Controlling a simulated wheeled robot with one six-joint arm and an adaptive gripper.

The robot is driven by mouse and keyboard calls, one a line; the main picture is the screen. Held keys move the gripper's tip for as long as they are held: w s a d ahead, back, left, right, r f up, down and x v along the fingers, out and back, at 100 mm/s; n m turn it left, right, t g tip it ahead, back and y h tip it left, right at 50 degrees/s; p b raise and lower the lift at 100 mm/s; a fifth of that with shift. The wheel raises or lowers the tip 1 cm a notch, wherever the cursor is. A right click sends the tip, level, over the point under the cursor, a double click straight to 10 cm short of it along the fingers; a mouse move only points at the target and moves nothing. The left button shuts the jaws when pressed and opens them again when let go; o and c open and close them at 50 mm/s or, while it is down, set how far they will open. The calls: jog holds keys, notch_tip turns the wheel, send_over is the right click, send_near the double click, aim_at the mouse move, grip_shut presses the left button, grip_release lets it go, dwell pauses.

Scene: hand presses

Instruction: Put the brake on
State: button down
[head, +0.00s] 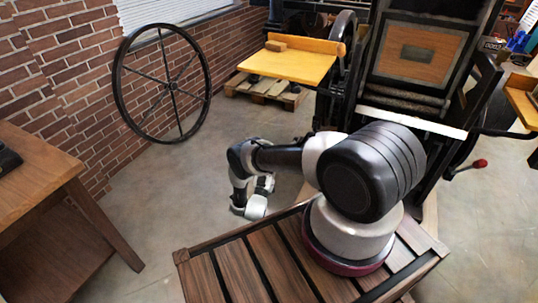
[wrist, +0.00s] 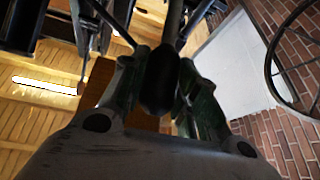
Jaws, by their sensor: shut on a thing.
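In the wrist view, my gripper (wrist: 160,66) has one finger on each side of a dark, rounded handle (wrist: 159,86) and is shut on it. The handle sits on a dark bar that runs up and away from the fingers. I cannot tell from this view whether it is the brake lever. In the head view, my arm bends down to the left of its base, and the fingers and the held handle cannot be made out. The press (head: 417,52) stands behind my arm. A lever with a red knob (head: 480,163) sticks out at its right side.
A large spoked wheel (head: 121,87) stands by the brick wall at the left. A yellow board (head: 290,66) juts from the press above a pallet (head: 262,89). A wooden table (head: 40,165) is at the left. The floor between table and arm is clear.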

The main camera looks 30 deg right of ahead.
jog(key=shift+w+a, duration=0.1)
jog(key=c, duration=1.1)
grip_release()
jog(key=shift+r, duration=0.15)
notch_tip(320, 180, up, 10)
jog(key=shift+f, duration=0.1)
